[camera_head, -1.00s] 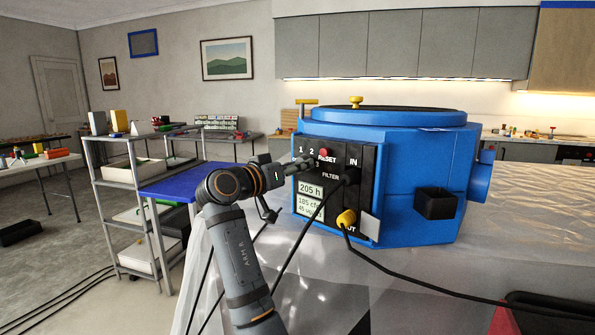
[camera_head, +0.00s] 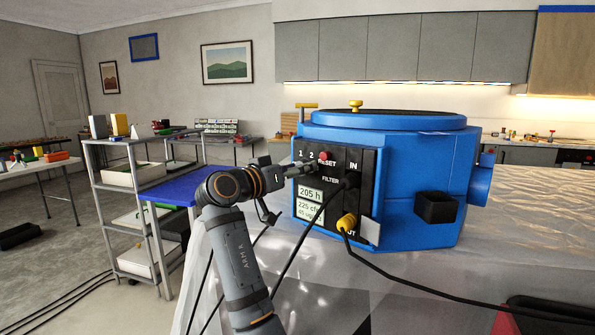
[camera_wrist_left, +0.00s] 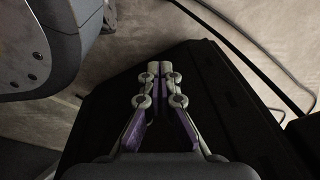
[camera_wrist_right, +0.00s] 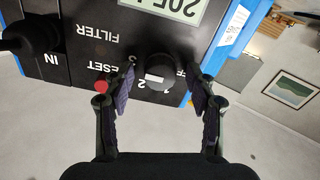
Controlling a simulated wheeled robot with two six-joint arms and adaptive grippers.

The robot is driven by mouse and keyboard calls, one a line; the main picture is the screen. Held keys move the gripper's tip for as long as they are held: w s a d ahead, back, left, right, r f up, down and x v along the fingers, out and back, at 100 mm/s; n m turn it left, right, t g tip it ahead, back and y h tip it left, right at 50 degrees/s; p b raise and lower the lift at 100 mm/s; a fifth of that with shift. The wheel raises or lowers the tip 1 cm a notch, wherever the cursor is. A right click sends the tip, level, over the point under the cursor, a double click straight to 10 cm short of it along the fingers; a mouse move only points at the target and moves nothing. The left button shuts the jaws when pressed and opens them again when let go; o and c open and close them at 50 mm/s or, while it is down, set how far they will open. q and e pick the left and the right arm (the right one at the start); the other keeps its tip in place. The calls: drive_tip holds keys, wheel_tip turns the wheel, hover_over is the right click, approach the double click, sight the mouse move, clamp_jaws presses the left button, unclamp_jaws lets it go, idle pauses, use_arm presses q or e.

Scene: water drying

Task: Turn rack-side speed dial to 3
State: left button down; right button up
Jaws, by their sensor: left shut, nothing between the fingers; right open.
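The blue machine (camera_head: 395,175) has a black control panel (camera_head: 338,204) on its left face. In the right wrist view, upside down, the speed dial (camera_wrist_right: 161,67) is a black round knob with a white mark. A "2" shows beside it, but I cannot tell its exact setting. My right gripper (camera_wrist_right: 166,82) is open, with one finger on each side of the dial; contact is unclear. In the head view the same gripper (camera_head: 306,168) hides the dial. My left gripper (camera_wrist_left: 160,69) is shut and empty, pointing over dark shapes and the floor.
A red button (camera_wrist_right: 102,86) sits close beside one right finger. A black plug (camera_head: 350,179) and a yellow plug (camera_head: 347,222) with cables stick out below. A grey shelf rack (camera_head: 135,205) and a blue surface (camera_head: 190,191) stand left of the arm.

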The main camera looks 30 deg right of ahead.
wheel_tip(320, 180, up, 10)
drive_tip(key=shift+f, duration=0.15)
idle(0.5)
